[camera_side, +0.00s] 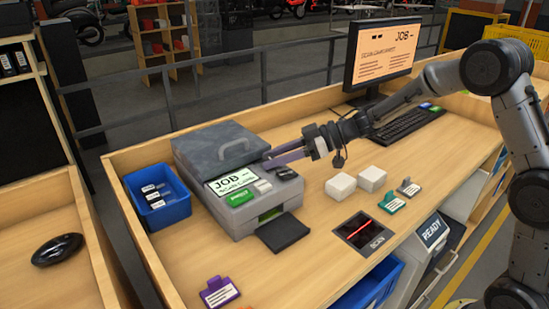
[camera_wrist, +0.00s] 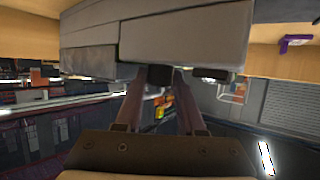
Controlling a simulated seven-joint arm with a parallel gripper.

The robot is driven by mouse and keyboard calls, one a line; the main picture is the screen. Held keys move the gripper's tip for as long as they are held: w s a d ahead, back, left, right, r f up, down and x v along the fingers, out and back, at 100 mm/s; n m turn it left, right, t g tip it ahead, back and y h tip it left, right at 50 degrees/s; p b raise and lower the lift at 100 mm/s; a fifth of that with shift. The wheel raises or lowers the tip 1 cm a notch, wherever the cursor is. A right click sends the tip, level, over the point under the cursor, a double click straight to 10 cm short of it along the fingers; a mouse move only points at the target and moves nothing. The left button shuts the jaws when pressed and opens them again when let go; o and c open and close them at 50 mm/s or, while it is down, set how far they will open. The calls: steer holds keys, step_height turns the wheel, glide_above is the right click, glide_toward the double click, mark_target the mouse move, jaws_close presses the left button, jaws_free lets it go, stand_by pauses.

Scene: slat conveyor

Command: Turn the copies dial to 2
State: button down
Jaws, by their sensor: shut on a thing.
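The grey printer (camera_side: 235,215) stands on the wooden bench, with a lidded top, a JOB display (camera_side: 235,181) and a green button (camera_side: 239,198). My gripper (camera_side: 268,161) reaches its right rear side from the right. In the wrist view my gripper (camera_wrist: 160,88) has its two fingers closed in on a small dark knob (camera_wrist: 160,76) on the printer's edge (camera_wrist: 185,35), which looks like the copies dial. The fingers appear shut on it. Its number and pointer cannot be read. In the side view the fingers and printer hide the dial.
A monitor (camera_side: 381,54) and keyboard (camera_side: 405,123) stand at the back. Two white blocks (camera_side: 341,187), small tags (camera_side: 392,203) and a scan pad (camera_side: 367,232) lie right of the printer. A blue bin (camera_side: 160,203) is at left, a purple tag (camera_side: 219,292) in front.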

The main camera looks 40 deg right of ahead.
steer(key=shift+w+d+n+g+y, duration=0.1)
steer(key=shift+w+n+g+y, duration=0.05)
steer(key=shift+n+g+y, duration=0.8)
steer(key=shift+n+g, duration=0.25)
steer(key=shift+n, duration=0.1)
steer(key=c, duration=0.5)
jaws_free()
steer(key=shift+h, duration=0.25)
